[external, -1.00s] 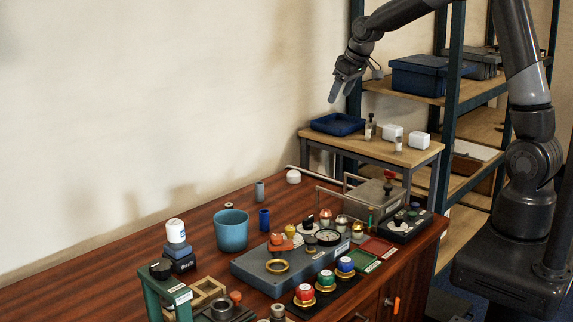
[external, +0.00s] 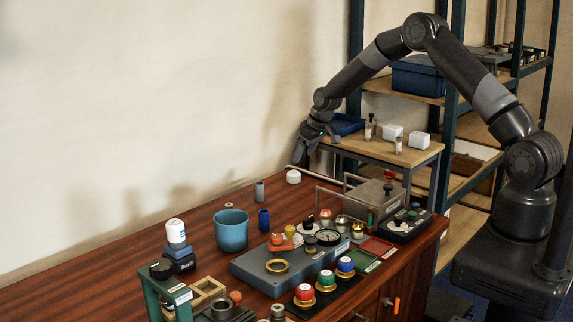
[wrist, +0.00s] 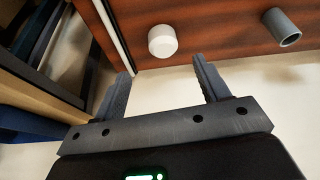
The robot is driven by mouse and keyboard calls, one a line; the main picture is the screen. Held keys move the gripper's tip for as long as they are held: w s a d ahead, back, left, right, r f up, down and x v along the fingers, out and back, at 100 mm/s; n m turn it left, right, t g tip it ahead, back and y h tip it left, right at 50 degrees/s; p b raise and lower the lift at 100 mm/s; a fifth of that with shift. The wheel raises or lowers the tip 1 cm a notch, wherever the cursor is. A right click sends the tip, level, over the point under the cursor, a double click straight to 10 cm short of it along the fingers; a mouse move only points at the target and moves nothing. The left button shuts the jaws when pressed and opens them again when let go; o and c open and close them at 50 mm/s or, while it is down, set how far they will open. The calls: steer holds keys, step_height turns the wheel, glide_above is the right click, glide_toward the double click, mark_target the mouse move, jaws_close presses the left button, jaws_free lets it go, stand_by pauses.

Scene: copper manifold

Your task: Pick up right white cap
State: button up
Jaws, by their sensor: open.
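A small round white cap (external: 293,177) stands on the wooden tabletop near its back edge. In the wrist view the white cap (wrist: 162,40) lies just beyond the fingertips, roughly centred between them. My gripper (external: 302,157) is above the cap and slightly to its right in the external view. In the wrist view my gripper (wrist: 164,70) is open, with nothing between its fingers. A second white top (external: 175,231) is stacked on blue blocks at the left of the table.
A grey tube (external: 259,191) stands left of the cap; it also shows in the wrist view (wrist: 281,27). A thin pale rod (external: 301,171) runs beside the cap. A wire-handled grey box (external: 375,200) is to the right. The side table (external: 420,157) is behind.

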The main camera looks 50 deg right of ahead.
mark_target(295, 172)
steer(key=shift+a+x, duration=0.15)
steer(key=shift+x, duration=2)
steer(key=shift+a+x, duration=0.15)
steer(key=shift+x, duration=1.95)
steer(key=shift+c, duration=0.3)
steer(key=c, duration=1)
steer(key=shift+r, duration=0.15)
